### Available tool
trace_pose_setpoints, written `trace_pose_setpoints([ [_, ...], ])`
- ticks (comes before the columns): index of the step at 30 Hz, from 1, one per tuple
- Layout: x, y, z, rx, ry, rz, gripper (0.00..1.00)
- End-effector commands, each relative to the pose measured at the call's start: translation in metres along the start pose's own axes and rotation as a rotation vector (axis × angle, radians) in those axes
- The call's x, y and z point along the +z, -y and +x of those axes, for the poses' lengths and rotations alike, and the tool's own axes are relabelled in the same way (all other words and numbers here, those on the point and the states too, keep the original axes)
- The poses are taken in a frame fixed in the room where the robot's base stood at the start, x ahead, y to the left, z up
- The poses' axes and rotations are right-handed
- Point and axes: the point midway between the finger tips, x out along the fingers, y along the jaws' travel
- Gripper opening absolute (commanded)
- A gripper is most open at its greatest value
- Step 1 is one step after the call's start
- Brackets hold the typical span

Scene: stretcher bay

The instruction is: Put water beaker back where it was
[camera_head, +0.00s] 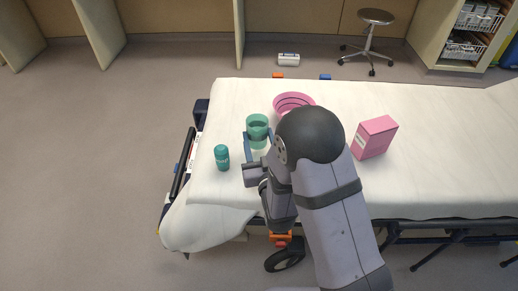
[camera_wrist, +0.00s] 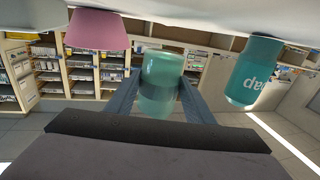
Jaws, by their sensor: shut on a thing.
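The water beaker (camera_head: 257,134) is a translucent green cup over the white-sheeted stretcher (camera_head: 430,110). My gripper (camera_head: 257,140) is around it, with one finger on each side, and is shut on it. The wrist view also shows the beaker (camera_wrist: 160,85) between the two fingers (camera_wrist: 160,98). That view appears upside down, with the sheet along the top. The beaker looks upright in the head view. I cannot tell whether its base touches the sheet.
A teal labelled bottle (camera_head: 222,157) stands left of the beaker. A pink bowl (camera_head: 294,102) is behind it, partly hidden by my arm. A pink box (camera_head: 374,137) stands to the right. Bare sheet lies behind the beaker and left of the bowl.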

Motion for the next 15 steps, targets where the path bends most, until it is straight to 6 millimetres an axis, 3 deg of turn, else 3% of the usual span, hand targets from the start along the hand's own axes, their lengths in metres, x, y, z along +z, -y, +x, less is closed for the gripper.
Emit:
trace_pose_setpoints([
  [10,0.035,0.001,0.000,0.000,0.003,-0.001,0.22],
  [15,0.042,0.001,0.000,0.000,0.000,-0.001,0.22],
])
